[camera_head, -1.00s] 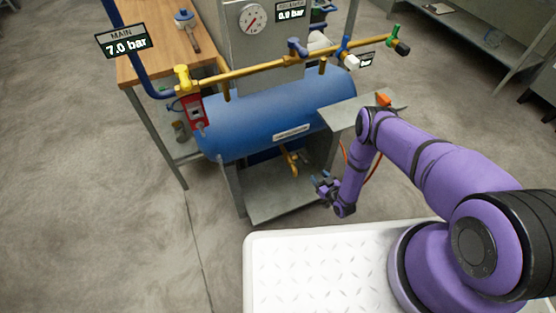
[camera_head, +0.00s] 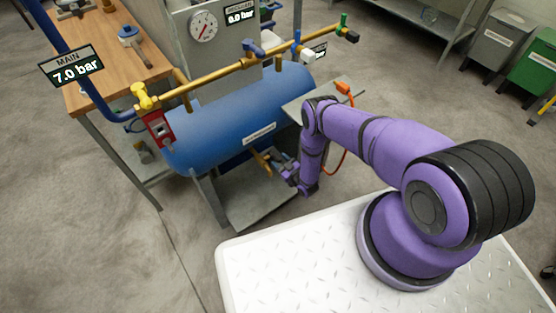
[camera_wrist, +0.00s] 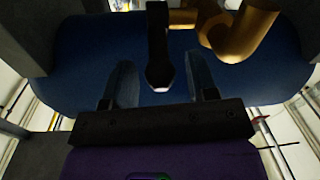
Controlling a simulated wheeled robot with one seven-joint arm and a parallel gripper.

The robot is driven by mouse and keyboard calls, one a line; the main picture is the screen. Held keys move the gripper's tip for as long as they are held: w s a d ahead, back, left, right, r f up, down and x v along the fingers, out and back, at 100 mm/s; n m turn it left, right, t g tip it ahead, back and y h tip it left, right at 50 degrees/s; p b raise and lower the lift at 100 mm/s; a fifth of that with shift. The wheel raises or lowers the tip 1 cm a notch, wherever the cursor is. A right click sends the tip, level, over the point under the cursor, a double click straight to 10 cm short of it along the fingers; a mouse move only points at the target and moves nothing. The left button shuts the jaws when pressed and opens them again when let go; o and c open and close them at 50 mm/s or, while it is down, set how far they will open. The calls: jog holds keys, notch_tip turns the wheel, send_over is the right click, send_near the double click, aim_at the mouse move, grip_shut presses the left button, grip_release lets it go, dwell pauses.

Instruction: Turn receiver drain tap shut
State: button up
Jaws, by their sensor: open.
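The receiver is the blue horizontal tank (camera_head: 225,120). Its brass drain tap (camera_head: 262,160) hangs beneath it, partly hidden by my gripper in the head view. In the wrist view its brass pipework (camera_wrist: 240,32) is at the upper right, against the blue tank. A dark bar (camera_wrist: 158,50), which looks like the tap's lever, comes down between my fingers. My gripper (camera_head: 283,165) is under the tank, close beside the tap. In the wrist view my gripper (camera_wrist: 162,82) is open, one finger each side of the bar, with gaps visible. Contact cannot be told.
A grey shelf (camera_head: 245,205) lies under the tank. A brass pipe (camera_head: 215,78) with several valves runs above it. A grey plate (camera_head: 335,92) with an orange item (camera_head: 343,87) and hose is near my arm. A wooden bench (camera_head: 100,60) stands at left.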

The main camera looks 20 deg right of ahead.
jog(key=shift+w+a, duration=0.3)
jog(key=shift+w, duration=0.3)
grip_shut()
